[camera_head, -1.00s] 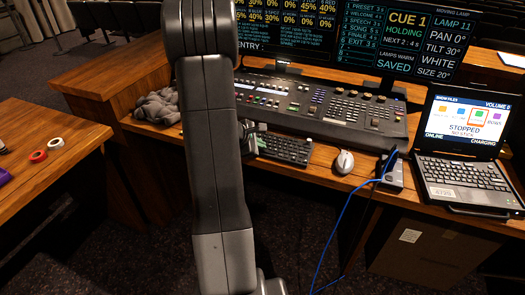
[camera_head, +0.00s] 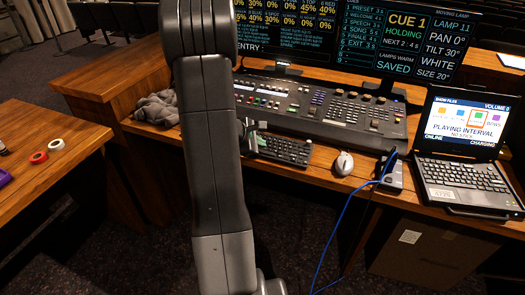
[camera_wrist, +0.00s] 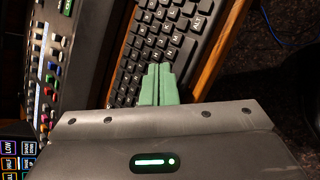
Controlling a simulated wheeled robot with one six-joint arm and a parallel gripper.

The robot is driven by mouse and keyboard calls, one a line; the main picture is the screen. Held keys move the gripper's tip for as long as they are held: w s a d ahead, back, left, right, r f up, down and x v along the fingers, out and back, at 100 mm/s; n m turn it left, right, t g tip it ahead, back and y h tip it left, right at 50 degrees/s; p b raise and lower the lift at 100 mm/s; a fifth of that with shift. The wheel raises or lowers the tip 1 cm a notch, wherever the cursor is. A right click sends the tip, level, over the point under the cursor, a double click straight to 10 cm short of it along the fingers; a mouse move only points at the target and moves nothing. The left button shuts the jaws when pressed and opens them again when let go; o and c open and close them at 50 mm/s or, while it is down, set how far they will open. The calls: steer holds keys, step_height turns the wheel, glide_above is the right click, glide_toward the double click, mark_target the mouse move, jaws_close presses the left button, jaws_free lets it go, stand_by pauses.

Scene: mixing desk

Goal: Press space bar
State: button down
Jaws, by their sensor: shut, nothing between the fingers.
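A black keyboard (camera_head: 285,150) lies on the wooden desk in front of the mixing console. In the wrist view the keyboard (camera_wrist: 150,42) runs up the picture, with its letter keys and an ALT key showing. A long key that looks like the space bar (camera_wrist: 183,53) lies along its right edge, below ALT and partly hidden by my fingers. My gripper (camera_wrist: 160,67) is shut and empty, its green fingertips over the keyboard beside that key. I cannot tell whether they touch it. In the head view my arm hides the keyboard's left end, and my gripper (camera_head: 250,138) shows only in part.
The console (camera_head: 320,112) stands right behind the keyboard. A white mouse (camera_head: 343,163), a small box (camera_head: 391,175) with a blue cable and an open laptop (camera_head: 463,150) are to the right. Its screen reads "PLAYING INTERVAL". A grey cloth heap (camera_head: 157,107) lies to the left.

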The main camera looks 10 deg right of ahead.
mark_target(260, 154)
steer(key=shift+r+p, duration=1.7)
steer(key=shift+r, duration=0.85)
steer(key=shift+f, duration=0.1)
